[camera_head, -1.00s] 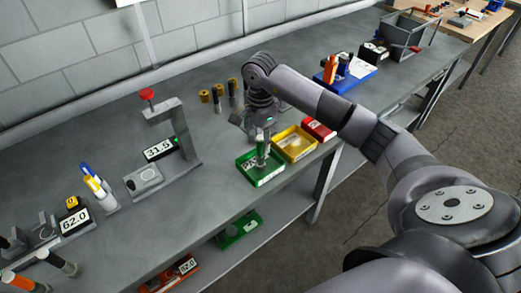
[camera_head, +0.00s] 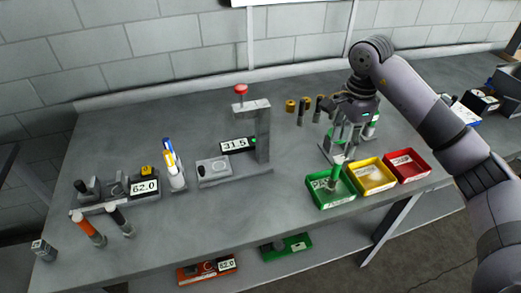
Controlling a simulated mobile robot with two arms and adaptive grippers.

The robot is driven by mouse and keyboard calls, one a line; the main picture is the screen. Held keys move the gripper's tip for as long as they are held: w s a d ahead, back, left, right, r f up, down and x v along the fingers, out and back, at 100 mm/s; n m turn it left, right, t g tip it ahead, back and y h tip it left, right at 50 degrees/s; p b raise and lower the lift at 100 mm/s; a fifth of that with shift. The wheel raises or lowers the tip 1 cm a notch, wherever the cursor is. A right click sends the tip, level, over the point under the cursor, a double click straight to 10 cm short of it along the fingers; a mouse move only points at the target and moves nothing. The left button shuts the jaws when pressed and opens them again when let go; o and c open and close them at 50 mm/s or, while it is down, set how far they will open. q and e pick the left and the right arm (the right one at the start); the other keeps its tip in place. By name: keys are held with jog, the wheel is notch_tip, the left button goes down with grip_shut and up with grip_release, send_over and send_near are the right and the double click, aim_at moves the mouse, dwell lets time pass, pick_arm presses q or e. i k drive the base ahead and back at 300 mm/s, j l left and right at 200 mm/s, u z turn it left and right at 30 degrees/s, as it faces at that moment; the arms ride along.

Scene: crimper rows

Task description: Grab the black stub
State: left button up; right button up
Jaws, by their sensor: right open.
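A black-topped stub (camera_head: 120,220) with a pale lower end lies or leans near the bench's front left, beside an orange-topped one (camera_head: 88,228). Several dark, yellow-marked stubs (camera_head: 303,110) stand in a row at the back, left of my right gripper; I cannot tell which dark piece is the named one. My right gripper (camera_head: 343,155) is open and points down behind the green tray (camera_head: 331,203). A grey and green upright piece (camera_head: 335,178) shows at that tray, close to the fingers; I cannot tell if they touch. My left gripper is out of view.
A yellow tray (camera_head: 372,187) and a red tray (camera_head: 413,177) adjoin the green one. A press with a red knob (camera_head: 240,90) and a 31.5 display stands mid-bench. A 62.0 display (camera_head: 144,188) and a pen holder (camera_head: 177,182) are left. The front middle is clear.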

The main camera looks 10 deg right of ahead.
aim_at(129, 231)
jog(key=k+j, duration=0.1)
jog(key=j, duration=0.35)
jog(key=k+j, duration=0.15)
jog(key=j, duration=0.25)
jog(key=k+j, duration=0.1)
jog(key=j, duration=0.35)
jog(key=k+j, duration=0.15)
jog(key=j, duration=0.25)
jog(key=k+j+u, duration=0.1)
jog(key=j, duration=0.35)
